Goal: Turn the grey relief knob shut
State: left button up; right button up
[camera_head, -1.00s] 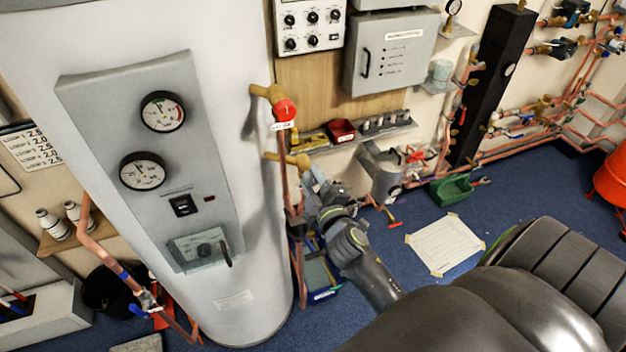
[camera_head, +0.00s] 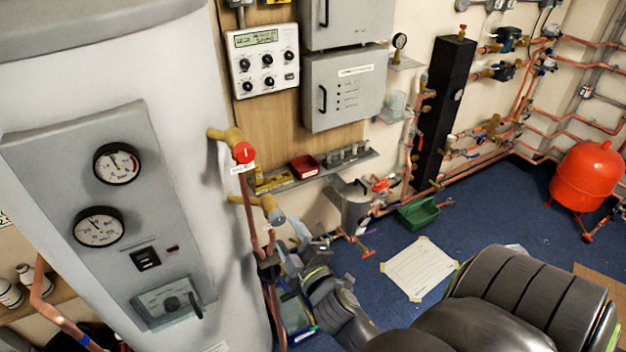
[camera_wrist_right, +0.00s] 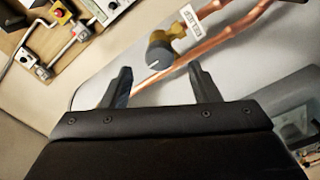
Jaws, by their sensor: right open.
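The grey relief knob (camera_head: 277,215) sits on the end of a brass valve on the copper pipe beside the white cylinder. In the right wrist view the round grey knob (camera_wrist_right: 161,54) has a pale line across its face and a RELIEF label beside it. My right gripper (camera_head: 292,248) is just below the knob in the head view. In the right wrist view its two fingers (camera_wrist_right: 161,84) are apart, with the knob beyond the gap between their tips and nothing held. My left gripper is not in view.
A red-capped valve (camera_head: 243,152) is above the relief knob on the same pipework. The white cylinder (camera_head: 190,90) is close on the left. A shelf (camera_head: 330,165) with a red bin is behind. A green tray (camera_head: 418,212) and paper sheet (camera_head: 418,268) lie on the blue floor.

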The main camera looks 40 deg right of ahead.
jog(key=v, duration=1.1)
jog(key=shift+s, duration=0.3)
jog(key=shift+f, duration=0.15)
jog(key=s+a+f+m+g+y+b, duration=0.1)
jog(key=s+f+m+g+b, duration=0.2)
jog(key=f, duration=1.6)
jog(key=s+f+m+g+y+b, duration=0.25)
jog(key=f+g, duration=0.25)
jog(key=f, duration=1.4)
jog(key=s+d+f+m+g+b, duration=0.1)
jog(key=s+f+g, duration=0.3)
jog(key=s+f, duration=0.6)
jog(key=s+d+f+m+g+b, duration=0.2)
jog(key=s+f+m+g+b, duration=0.1)
jog(key=s+f, duration=0.7)
notch_tip(320, 180, down, 2)
jog(key=shift+s+f+g+b, duration=0.2)
jog(key=shift+s+g+b, duration=0.2)
jog(key=shift+g, duration=0.2)
jog(key=shift+d, duration=0.1)
